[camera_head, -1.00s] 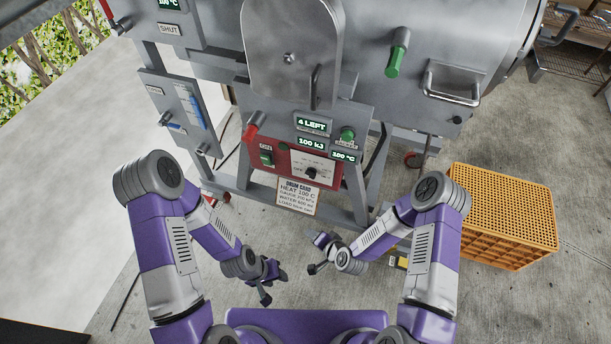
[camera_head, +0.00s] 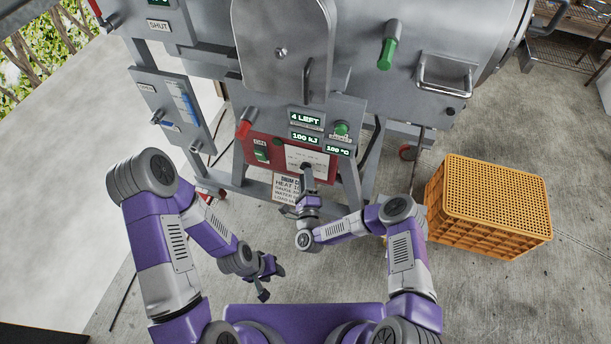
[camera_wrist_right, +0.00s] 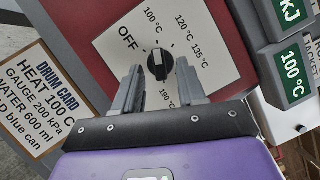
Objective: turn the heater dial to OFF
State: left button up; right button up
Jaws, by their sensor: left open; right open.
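The heater dial (camera_wrist_right: 160,64) is a small round black knob on a white plate (camera_wrist_right: 215,45) marked OFF, 100, 120, 135 and 190 °C. In the right wrist view its pale mark appears to point up towards 100 °C. My right gripper (camera_wrist_right: 161,72) is open, its two fingertips on either side of the dial in that view; I cannot tell whether they touch it. My left gripper (camera_head: 272,284) is open and empty, low above the floor.
A drum card (camera_wrist_right: 38,85) hangs left of the dial, and a green 100 °C display (camera_wrist_right: 292,64) is to its right. A red-handled lever (camera_head: 244,129) and green knob (camera_head: 341,128) stick out nearby. An orange crate (camera_head: 480,235) stands on the floor at right.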

jog(key=shift+w+r, duration=0.15)
jog(key=shift+w, duration=0.75)
jog(key=c, duration=0.7)
jog(key=shift+o, duration=0.2)
jog(key=shift+r+n+g+p, duration=0.2)
jog(key=shift+n+g+p, duration=0.65)
jog(key=shift+n+p, duration=1)
jog(key=shift+r+n+g+p, duration=0.15)
jog(key=shift+n+g+p, duration=0.95)
jog(key=shift+n, duration=1.25)
